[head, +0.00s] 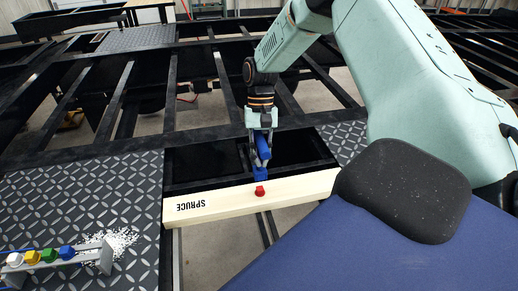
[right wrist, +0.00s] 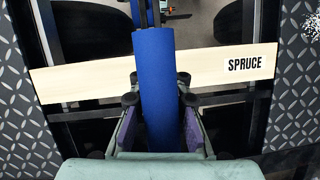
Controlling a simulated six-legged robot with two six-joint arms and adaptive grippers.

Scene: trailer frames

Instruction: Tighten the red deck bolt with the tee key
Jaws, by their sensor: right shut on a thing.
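The red deck bolt (head: 260,190) shows on the pale plank marked SPRUCE (head: 215,203). My right gripper (head: 261,155) is shut on the blue tee key (head: 261,174), just beyond the bolt in the head view. The key's lower blue part appears close to the red bolt; I cannot tell if they touch. In the right wrist view, the blue grip of the key (right wrist: 155,80) stands between the fingers (right wrist: 160,125) and covers the middle of the plank (right wrist: 90,78). The bolt cannot be made out there. My left gripper is not in view.
A rack (head: 106,257) with white, yellow, green and blue pieces sits on the tread plate (head: 90,200) at lower left, beside scattered white bits (head: 121,240). Dark frame beams with open gaps surround the plank. Bare floor shows below it.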

